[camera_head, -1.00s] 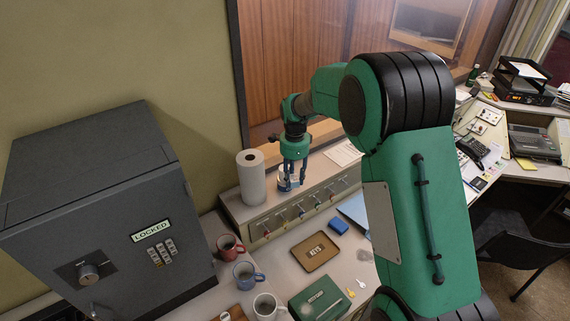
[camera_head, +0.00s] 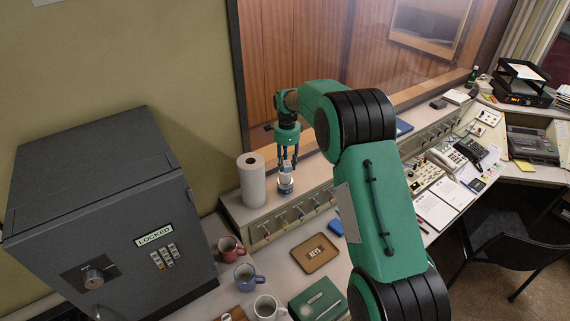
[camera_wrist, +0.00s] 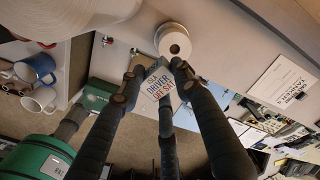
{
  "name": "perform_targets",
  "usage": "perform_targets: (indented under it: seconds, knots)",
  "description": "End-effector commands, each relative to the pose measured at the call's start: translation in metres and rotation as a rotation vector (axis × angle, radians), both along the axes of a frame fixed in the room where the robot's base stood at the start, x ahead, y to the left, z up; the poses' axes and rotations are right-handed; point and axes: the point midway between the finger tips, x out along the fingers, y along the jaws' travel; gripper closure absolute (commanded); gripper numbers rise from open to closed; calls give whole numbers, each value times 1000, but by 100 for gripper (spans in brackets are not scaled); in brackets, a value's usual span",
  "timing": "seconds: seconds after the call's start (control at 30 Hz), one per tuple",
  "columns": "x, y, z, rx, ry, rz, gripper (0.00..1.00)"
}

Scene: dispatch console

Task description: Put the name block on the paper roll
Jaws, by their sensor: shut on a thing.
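My gripper (camera_head: 287,168) is shut on a small white name block (camera_wrist: 158,85) with red and dark lettering, partly hidden by the fingers. The block (camera_head: 286,173) is a pale shape between the fingertips in the head view. A small white paper roll (camera_wrist: 174,42) with a hole in its middle lies just beyond the block in the wrist view. In the head view this roll (camera_head: 285,187) sits on the console's raised ledge, right below the fingertips. I cannot tell whether block and roll touch.
A tall paper towel roll (camera_head: 251,182) stands close left of the gripper. Switches line the ledge front (camera_head: 300,213). A grey safe (camera_head: 110,215), several mugs (camera_head: 246,276), a keys tray (camera_head: 315,253) and a green box (camera_head: 318,300) are nearby. The wood-framed window is behind.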

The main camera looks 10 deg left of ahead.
Motion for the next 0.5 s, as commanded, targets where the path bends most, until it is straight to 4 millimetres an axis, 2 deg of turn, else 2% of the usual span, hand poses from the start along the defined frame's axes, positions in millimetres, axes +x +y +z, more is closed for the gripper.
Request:
perform_targets:
  seconds: [0.23, 0.5]
  knots:
    - [23, 10, -2, 0, 0, 0, 89]
    - [33, 14, -4, 0, 0, 0, 89]
